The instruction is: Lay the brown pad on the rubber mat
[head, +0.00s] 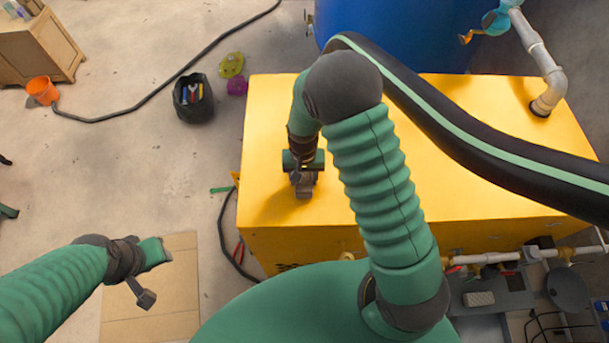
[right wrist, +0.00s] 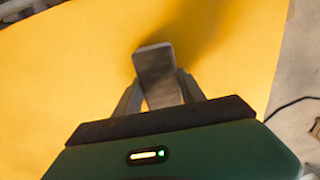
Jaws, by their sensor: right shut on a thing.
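My right gripper (head: 303,188) is over the left part of the yellow box top (head: 410,190). In the right wrist view, its fingers (right wrist: 160,95) are shut on a small flat grey-brown piece, seemingly the brown pad (right wrist: 155,68), which sticks out past the fingertips above the yellow surface. I cannot tell whether the pad touches that surface. My left gripper (head: 148,278) is at lower left, above a tan cardboard sheet (head: 165,312); its jaw opening is unclear. I cannot make out the rubber mat for sure.
A thick black hose with a green stripe (head: 470,155) crosses above the box. A blue tank (head: 400,30) and a grey pipe (head: 537,55) stand behind. Pipes and fittings (head: 500,257) line the front right. A black bucket of tools (head: 193,98) is on the floor.

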